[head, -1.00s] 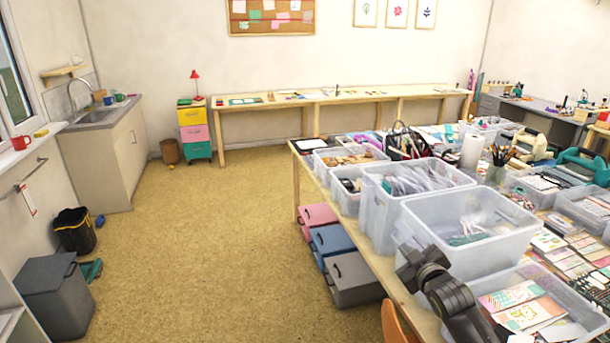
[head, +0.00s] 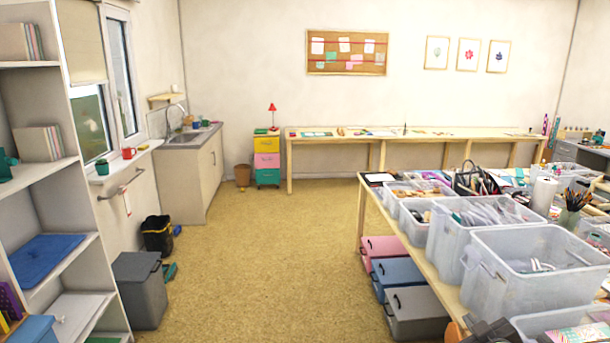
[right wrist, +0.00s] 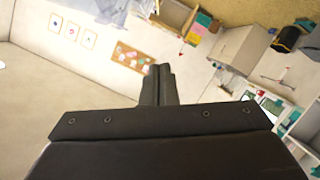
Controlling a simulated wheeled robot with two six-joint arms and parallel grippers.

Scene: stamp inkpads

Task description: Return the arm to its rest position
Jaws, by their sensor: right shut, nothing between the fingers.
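My right gripper (head: 492,331) shows only as a dark piece at the bottom edge of the head view, low in front of the crafts table's near edge. In the right wrist view my right gripper (right wrist: 160,72) has its dark fingers together with nothing between them. That view is tilted, with the room's wall and floor behind the fingers. My left gripper is in neither view.
The crafts table (head: 450,290) at the right carries several clear plastic bins (head: 545,265). Pink, blue and grey boxes (head: 417,312) stand under it. White shelves (head: 45,180) stand at the left. The floor (head: 270,270) between is open.

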